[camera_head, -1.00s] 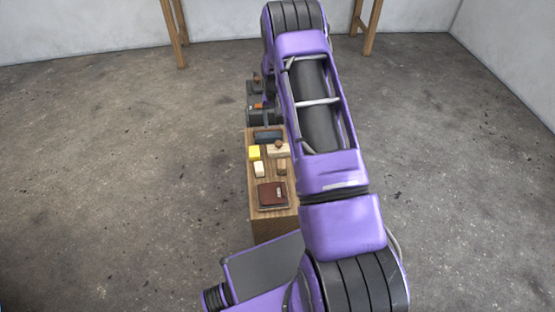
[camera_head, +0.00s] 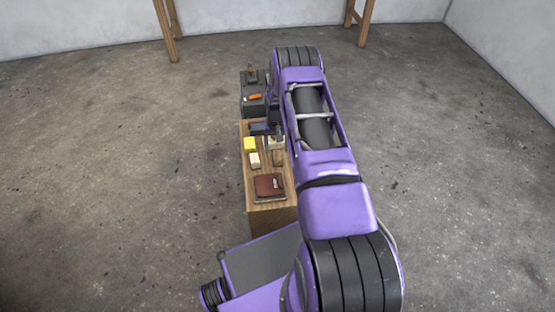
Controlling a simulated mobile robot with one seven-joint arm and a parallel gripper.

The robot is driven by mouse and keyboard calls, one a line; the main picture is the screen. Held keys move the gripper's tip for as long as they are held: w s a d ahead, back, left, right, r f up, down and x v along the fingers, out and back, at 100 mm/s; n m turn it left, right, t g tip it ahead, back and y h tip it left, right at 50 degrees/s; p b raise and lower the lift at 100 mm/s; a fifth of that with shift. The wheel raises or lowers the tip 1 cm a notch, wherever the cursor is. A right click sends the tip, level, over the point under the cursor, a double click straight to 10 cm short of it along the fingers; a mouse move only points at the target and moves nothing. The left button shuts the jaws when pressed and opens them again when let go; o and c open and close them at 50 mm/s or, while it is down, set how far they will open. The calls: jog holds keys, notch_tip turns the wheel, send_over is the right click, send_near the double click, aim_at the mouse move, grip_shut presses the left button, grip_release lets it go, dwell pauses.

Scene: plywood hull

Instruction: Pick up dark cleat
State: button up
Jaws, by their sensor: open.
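A small brown block (camera_head: 279,158), which looks like the dark cleat, lies on the wooden bench top beside my arm. It is small in this view, and my arm is close to its right side. My gripper (camera_head: 271,137) is over the far half of the bench, beyond the brown block, and is open. Its fingers are small and partly mixed with the dark things behind them. I cannot tell its exact height above the bench.
The narrow wooden bench (camera_head: 270,205) also carries a dark red book-like item (camera_head: 269,186), a pale block (camera_head: 254,160), a yellow block (camera_head: 250,144) and a partly hidden light block. Dark boxes (camera_head: 252,95) with an orange item stand beyond. Floor to the left is clear.

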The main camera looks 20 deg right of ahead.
aim_at(278, 155)
jog(key=f, duration=0.5)
jog(key=shift+s+d+f+b, duration=0.1)
jog(key=shift+s+b, duration=0.2)
jog(key=shift+b, duration=0.1)
grip_shut()
